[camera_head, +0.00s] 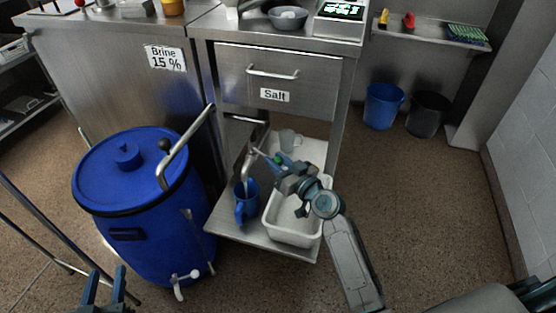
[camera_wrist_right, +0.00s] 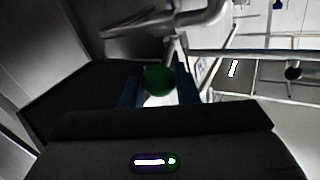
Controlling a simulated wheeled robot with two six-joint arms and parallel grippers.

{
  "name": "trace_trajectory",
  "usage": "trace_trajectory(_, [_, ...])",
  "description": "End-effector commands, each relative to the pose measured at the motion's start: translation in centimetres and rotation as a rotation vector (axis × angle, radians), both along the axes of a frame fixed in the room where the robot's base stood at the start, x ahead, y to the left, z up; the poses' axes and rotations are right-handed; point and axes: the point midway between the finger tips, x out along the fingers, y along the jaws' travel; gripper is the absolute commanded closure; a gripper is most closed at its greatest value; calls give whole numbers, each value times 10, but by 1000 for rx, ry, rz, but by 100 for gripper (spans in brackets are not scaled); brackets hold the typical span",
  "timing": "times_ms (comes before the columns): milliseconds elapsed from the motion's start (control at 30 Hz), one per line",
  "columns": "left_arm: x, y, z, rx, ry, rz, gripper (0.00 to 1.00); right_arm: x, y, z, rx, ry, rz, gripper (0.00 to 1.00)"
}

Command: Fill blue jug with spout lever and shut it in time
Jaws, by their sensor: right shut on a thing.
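The blue jug (camera_head: 245,208) stands upright on the low steel shelf, with its mouth under the metal spout (camera_head: 247,163). I cannot tell from this size whether liquid runs from the spout or how full the jug is. My right gripper (camera_head: 277,163) is beside the spout, up and right of the jug. In the right wrist view it is shut on the green lever knob (camera_wrist_right: 158,80), which sits between its two blue fingers. My left gripper (camera_head: 105,285) is at the bottom left edge, its fingers apart and empty, away from the jug.
A large blue barrel (camera_head: 125,215) with a lever and tap stands left. The "Salt" drawer (camera_head: 275,82) is above.

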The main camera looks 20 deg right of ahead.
Motion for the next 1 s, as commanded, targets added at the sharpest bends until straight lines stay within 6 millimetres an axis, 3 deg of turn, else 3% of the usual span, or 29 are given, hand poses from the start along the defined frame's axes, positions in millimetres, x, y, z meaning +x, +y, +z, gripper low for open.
trace_trajectory(100, [0, 0, 0, 0, -1, 0, 60, 0, 0, -1, -1, 2, 1, 100])
trace_trajectory(133, [0, 0, 0, 0, -2, 0, 60, 0, 0, -1, -1, 2, 1, 70])
trace_trajectory(233, [0, 0, 0, 0, -2, 0, 60, 0, 0, -1, -1, 2, 1, 52])
trace_trajectory(633, [0, 0, 1, 0, -7, 0, 60, -9, -4, -2, -1, 2, 0, 52])
trace_trajectory(833, [2, 1, 5, 3, -36, 3, 60, -44, -19, -2, -4, 2, 1, 52])
trace_trajectory(1000, [7, 2, 23, 7, -123, 7, 60, -74, -31, -2, -3, 3, 2, 52])
